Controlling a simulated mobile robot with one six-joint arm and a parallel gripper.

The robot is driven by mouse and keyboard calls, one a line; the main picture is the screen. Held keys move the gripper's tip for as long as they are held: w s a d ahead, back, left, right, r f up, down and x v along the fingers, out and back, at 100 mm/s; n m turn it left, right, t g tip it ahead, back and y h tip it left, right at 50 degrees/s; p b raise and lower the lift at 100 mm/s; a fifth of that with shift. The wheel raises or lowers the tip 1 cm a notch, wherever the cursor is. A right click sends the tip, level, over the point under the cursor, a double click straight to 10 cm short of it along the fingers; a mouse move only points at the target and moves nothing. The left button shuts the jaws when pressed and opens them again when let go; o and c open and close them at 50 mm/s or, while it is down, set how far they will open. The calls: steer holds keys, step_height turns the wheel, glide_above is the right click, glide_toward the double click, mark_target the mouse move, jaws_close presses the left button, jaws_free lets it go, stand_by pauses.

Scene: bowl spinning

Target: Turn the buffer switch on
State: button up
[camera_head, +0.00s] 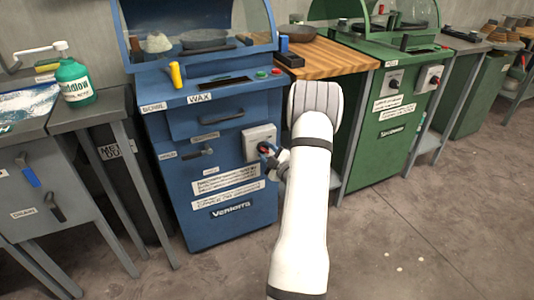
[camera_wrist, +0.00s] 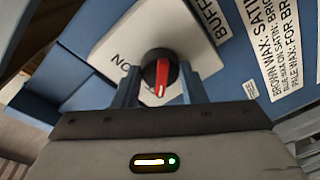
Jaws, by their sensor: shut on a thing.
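In the wrist view, the red bar points down toward my gripper, slightly tilted. My gripper (camera_wrist: 160,88) has one finger on each side of the knob and is shut on it. In the head view, my gripper (camera_head: 268,154) is at the switch plate, partly hidden by my wrist.
A green machine (camera_head: 395,125) with its own switch stands to the right, beyond a wooden-topped table (camera_head: 330,57). A grey table (camera_head: 85,113) with a green bottle (camera_head: 74,82) stands at the left. The floor (camera_head: 400,245) in front is clear.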

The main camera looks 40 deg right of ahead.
steer(key=shift+f, duration=0.15)
steer(key=m+b, duration=0.2)
steer(key=m, duration=0.1)
steer(key=shift+f, duration=0.1)
steer(key=m+b, duration=0.1)
steer(key=m, duration=0.2)
steer(key=m+b, duration=0.1)
steer(key=m, duration=0.2)
steer(key=shift+w+a+t+h, duration=0.1)
steer(key=shift+t+h, duration=0.3)
steer(key=m, duration=0.3)
steer(key=m+h, duration=0.1)
steer(key=m, duration=0.2)
steer(key=m+b, duration=0.1)
steer(key=m, duration=0.2)
steer(key=shift+a+m+h, duration=0.25)
steer(key=shift+m+h, duration=0.15)
steer(key=shift+w+m, duration=0.1)
steer(key=shift+m, duration=0.2)
steer(key=o, duration=1)
